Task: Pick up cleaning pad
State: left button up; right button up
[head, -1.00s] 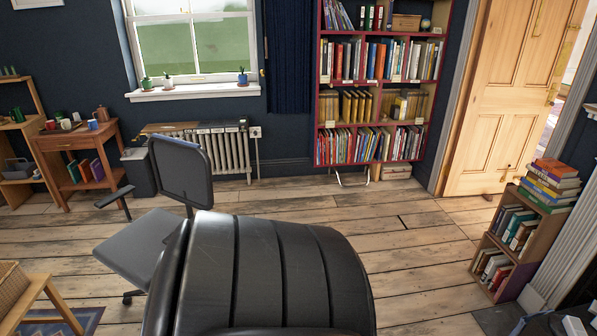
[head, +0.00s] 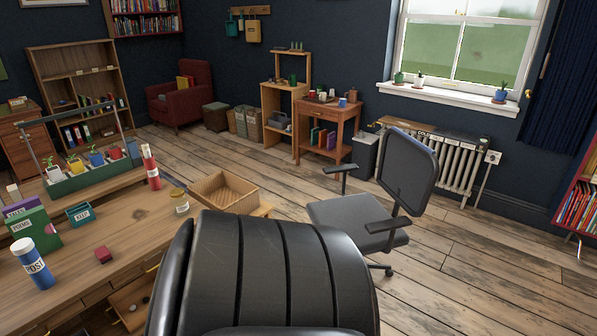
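I cannot make out a thing that is surely the cleaning pad. A small dark red block (head: 103,254) lies on the wooden desk (head: 130,222) at the lower left, but it is too small to tell what it is. Neither of my grippers is in view. The black ribbed shape at the bottom centre is part of my own body, and it hides the floor behind it.
The desk also holds a blue cylinder (head: 34,264), a red cylinder (head: 151,167), a green planter box (head: 97,176) and a small jar (head: 180,201). A wicker tray (head: 226,192) stands beyond it. An office chair (head: 375,200) stands right of centre. Floor at the right is clear.

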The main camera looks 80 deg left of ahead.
aim_at(103, 254)
jog(key=k+u, duration=0.1)
jog(key=u, duration=3.4)
jog(key=i+j+u, duration=0.4)
jog(key=k+j, duration=0.05)
jog(key=k, duration=0.05)
